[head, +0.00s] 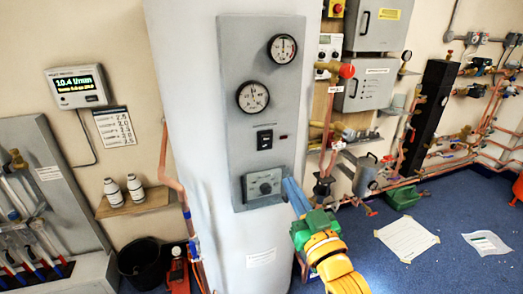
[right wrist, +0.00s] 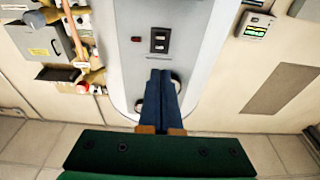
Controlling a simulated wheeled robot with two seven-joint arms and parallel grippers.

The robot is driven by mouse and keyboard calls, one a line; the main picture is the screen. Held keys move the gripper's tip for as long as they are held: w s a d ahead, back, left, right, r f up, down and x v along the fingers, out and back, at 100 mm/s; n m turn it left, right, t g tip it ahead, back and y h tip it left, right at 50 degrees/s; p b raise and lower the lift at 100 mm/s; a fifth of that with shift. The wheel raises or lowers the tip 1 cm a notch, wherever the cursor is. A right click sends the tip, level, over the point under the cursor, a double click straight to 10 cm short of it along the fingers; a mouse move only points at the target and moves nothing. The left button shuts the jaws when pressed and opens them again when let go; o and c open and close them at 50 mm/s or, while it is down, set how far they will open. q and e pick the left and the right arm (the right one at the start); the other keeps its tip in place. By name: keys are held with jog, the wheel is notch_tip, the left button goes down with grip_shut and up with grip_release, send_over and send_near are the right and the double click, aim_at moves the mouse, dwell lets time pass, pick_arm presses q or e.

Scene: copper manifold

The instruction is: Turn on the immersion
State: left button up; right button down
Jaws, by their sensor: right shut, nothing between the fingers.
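A grey panel (head: 233,80) on the tall pale cylinder carries a black switch (head: 264,139) with a small red indicator (head: 284,136) to its right. I cannot tell whether the indicator is lit. A dial (head: 265,185) sits below the switch. My right gripper (head: 289,183) has its blue fingers shut and empty, tips in view just right of the dial and below the switch. In the right wrist view, where the scene is inverted, the fingers (right wrist: 160,73) point towards the switch (right wrist: 160,40) and appear apart from it. My left gripper is not in view.
Two round gauges (head: 253,97) (head: 282,49) sit above the switch. Copper pipes and valves (head: 335,140) stand right of the cylinder. A lit display (head: 77,87) and a shelf with two bottles (head: 133,205) are at left. Papers (head: 407,239) lie on the blue floor.

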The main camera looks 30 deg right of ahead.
jog(key=b, duration=0.3)
send_near(266, 140)
jog(key=x, duration=0.6)
jog(key=shift+w+r, duration=0.1)
jog(key=shift+w+d, duration=0.1)
jog(key=shift+w, duration=0.2)
jog(key=shift+p, duration=0.3)
